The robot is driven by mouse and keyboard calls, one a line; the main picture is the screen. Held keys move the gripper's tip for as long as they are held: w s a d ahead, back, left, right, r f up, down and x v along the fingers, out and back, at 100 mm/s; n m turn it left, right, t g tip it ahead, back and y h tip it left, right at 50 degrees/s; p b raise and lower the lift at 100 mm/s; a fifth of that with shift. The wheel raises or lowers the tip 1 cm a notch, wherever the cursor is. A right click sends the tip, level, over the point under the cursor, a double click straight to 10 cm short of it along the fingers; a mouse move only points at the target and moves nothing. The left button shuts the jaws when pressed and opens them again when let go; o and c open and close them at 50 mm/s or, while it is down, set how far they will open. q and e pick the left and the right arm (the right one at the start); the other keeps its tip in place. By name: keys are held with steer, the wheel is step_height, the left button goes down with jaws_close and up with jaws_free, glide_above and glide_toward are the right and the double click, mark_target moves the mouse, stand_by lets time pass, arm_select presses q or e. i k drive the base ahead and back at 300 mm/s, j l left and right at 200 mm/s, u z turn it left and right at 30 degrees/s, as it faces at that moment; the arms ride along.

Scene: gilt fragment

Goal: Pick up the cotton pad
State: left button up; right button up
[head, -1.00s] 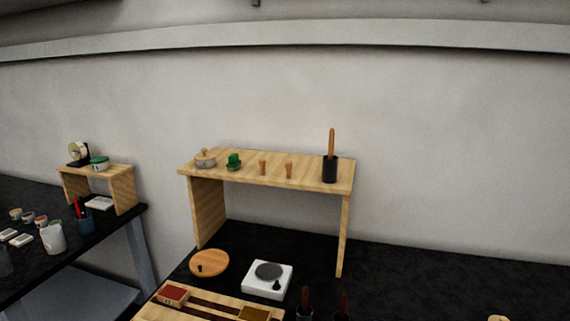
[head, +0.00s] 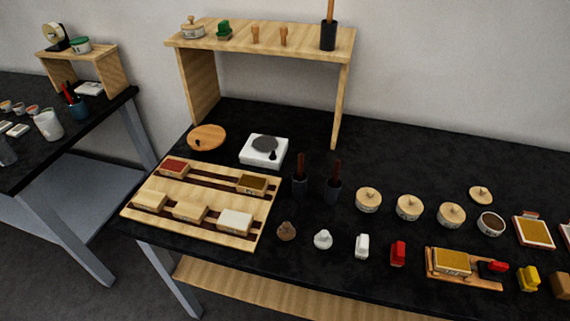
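A small white rounded lump (head: 323,239) stands near the front edge of the black table and looks most like the cotton pad, though I cannot be sure at this size. A similar brown lump (head: 286,231) is to its left. A white upright block (head: 361,246) is to its right. Nothing touches the white lump. Neither of my grippers is in view.
A wooden tray (head: 187,226) with several blocks lies to the left. Dark cups (head: 333,191) with handles and lidded round pots (head: 408,207) stand behind. A red block (head: 398,253) and a wooden holder (head: 480,284) are to the right. A wooden shelf (head: 272,40) stands at the back.

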mark_target(286, 232)
steer(key=z, duration=1)
steer(key=k, duration=0.5)
